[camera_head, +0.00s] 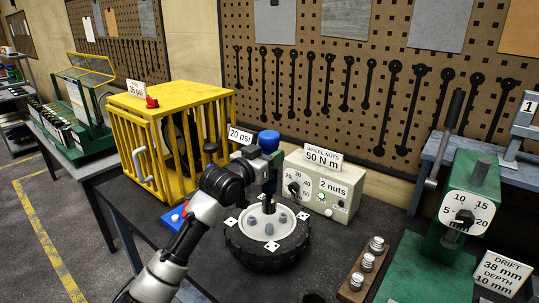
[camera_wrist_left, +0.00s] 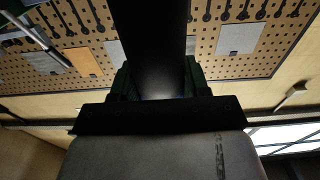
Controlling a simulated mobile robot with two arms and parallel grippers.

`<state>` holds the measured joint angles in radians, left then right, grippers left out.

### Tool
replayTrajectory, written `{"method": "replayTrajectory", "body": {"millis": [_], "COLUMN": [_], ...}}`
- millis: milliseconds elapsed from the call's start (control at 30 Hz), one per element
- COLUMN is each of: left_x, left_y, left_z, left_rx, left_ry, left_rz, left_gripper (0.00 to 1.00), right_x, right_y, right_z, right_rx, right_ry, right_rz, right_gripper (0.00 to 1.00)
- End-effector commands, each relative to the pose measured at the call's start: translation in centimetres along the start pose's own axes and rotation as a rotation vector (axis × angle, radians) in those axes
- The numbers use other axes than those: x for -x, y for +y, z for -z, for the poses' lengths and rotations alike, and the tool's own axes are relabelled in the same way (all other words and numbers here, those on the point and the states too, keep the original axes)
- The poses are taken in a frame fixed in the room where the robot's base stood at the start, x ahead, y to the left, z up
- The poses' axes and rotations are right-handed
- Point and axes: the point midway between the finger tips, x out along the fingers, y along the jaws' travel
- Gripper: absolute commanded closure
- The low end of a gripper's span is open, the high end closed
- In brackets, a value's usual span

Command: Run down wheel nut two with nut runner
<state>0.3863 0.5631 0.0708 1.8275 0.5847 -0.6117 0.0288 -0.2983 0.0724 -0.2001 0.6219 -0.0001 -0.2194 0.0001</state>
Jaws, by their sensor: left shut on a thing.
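The wheel (camera_head: 247,252) lies flat on the dark bench, a black tyre around a pale hub (camera_head: 259,233) with several grey studs or nuts and small white dotted tags. My left gripper (camera_head: 266,168) is shut on the nut runner, a dark upright tool with a blue cap (camera_head: 268,140). The tool's dark body also shows between the fingers in the left wrist view (camera_wrist_left: 150,45). Its lower end is over the rear part of the hub; whether it touches a nut is unclear. My right gripper is in neither view.
A nut controller box (camera_head: 340,207) reading "50 N m" and "2 nuts" stands behind the wheel. A yellow cage (camera_head: 142,115) stands left, and a green drift press (camera_head: 470,190) right. A wooden block (camera_head: 352,288) with metal pieces lies front right. Wrenches hang on the pegboard (camera_head: 300,30).

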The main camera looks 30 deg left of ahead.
Motion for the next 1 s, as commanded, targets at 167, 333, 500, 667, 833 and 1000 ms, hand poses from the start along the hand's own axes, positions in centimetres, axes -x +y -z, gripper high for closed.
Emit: {"method": "replayTrajectory", "body": {"millis": [167, 333, 500, 667, 833, 1000], "left_x": [0.1, 0.1, 0.1, 0.2, 0.2, 0.2], "left_y": [0.0, 0.0, 0.0, 0.0, 0.0, 0.0], "left_z": [-0.9, -2.4, -4.0, -5.1, -5.5, -5.5], "left_rx": [-0.001, -0.001, -0.001, -0.001, -0.001, -0.001], "left_ry": [0.004, 0.004, 0.004, 0.004, 0.005, 0.005], "left_rz": [0.001, 0.001, 0.000, 0.000, 0.000, 0.000], "left_gripper": [0.96, 0.96, 0.96, 0.96, 0.96, 0.96], "right_x": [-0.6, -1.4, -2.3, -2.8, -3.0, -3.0], "right_y": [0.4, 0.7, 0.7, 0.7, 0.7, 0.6], "right_z": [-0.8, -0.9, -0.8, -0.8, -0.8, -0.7], "right_rx": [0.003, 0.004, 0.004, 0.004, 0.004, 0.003], "right_ry": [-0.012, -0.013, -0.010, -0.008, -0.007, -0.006], "right_rz": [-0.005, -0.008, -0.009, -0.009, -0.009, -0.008], "right_gripper": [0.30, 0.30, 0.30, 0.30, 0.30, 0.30]}}
